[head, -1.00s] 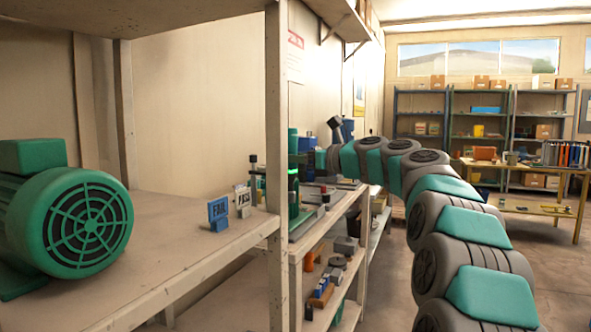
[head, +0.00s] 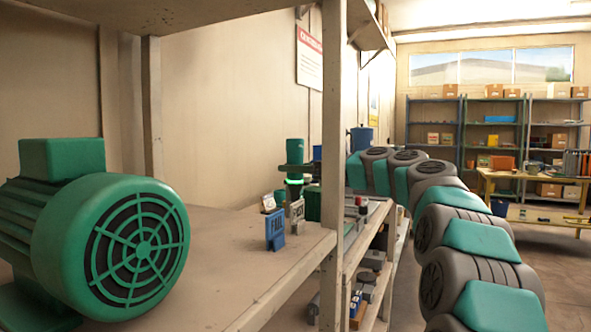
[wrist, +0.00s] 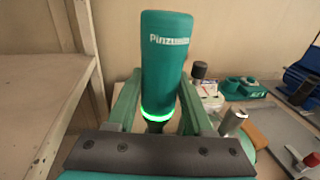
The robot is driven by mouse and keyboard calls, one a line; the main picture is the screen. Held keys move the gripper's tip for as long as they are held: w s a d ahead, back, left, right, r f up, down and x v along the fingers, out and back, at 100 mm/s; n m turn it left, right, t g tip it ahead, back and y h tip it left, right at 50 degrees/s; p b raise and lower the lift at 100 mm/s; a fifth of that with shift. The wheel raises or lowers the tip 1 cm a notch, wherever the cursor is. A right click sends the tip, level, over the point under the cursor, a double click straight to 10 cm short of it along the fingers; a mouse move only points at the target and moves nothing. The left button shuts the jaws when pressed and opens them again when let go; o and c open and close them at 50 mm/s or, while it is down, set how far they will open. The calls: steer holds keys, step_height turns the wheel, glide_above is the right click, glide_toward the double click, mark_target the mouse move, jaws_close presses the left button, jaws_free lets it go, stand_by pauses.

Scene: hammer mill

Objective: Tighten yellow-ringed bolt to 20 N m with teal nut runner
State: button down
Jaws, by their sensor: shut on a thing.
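The teal nut runner (head: 295,152) is upright in my gripper (head: 300,169), near the shelf post, with a green glowing ring round its lower part. In the wrist view the runner (wrist: 165,55) stands between the two green fingers of my gripper (wrist: 160,100), which are shut on it. The yellow-ringed bolt is not visible in either view.
A large green motor (head: 130,245) sits on the near shelf (head: 240,270). The upright post (head: 335,150) is close to my arm. Floor is clear at right.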

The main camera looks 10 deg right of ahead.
mark_target(296, 191)
steer(key=shift+f+b, duration=1.5)
steer(key=shift+b, duration=0.4)
steer(key=shift+f, duration=0.75)
steer(key=shift+r+p, duration=0.1)
steer(key=shift+p, duration=0.35)
steer(key=shift+p, duration=0.7)
steer(key=shift+f, duration=0.7)
stand_by(0.3)
steer(key=shift+f+p, duration=0.1)
steer(key=shift+p, duration=0.6)
stand_by(0.9)
